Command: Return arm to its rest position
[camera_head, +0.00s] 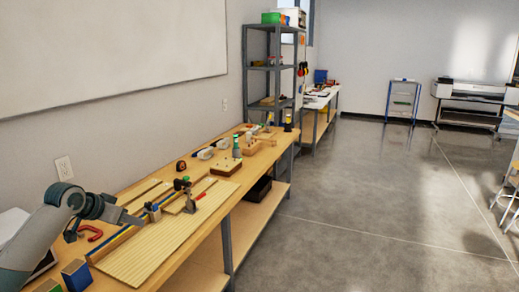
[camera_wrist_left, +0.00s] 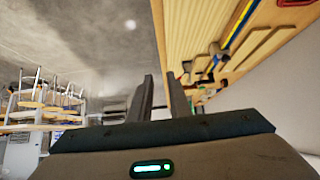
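My left arm comes in from the left in the head view, and its gripper (camera_head: 137,218) is over the near part of the wooden workbench (camera_head: 215,225). In the left wrist view the two dark fingers (camera_wrist_left: 158,80) stand apart with a gap between them and nothing held. The fingers show in front of the bench edge and the grey floor in that view. My right arm and gripper are not in view.
A ribbed wooden board (camera_head: 150,250) with a clamp (camera_head: 188,195) lies on the bench near the gripper. A red clamp (camera_head: 90,233) and blue blocks (camera_head: 76,274) are close to the arm. A grey shelf (camera_head: 271,75) stands farther back.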

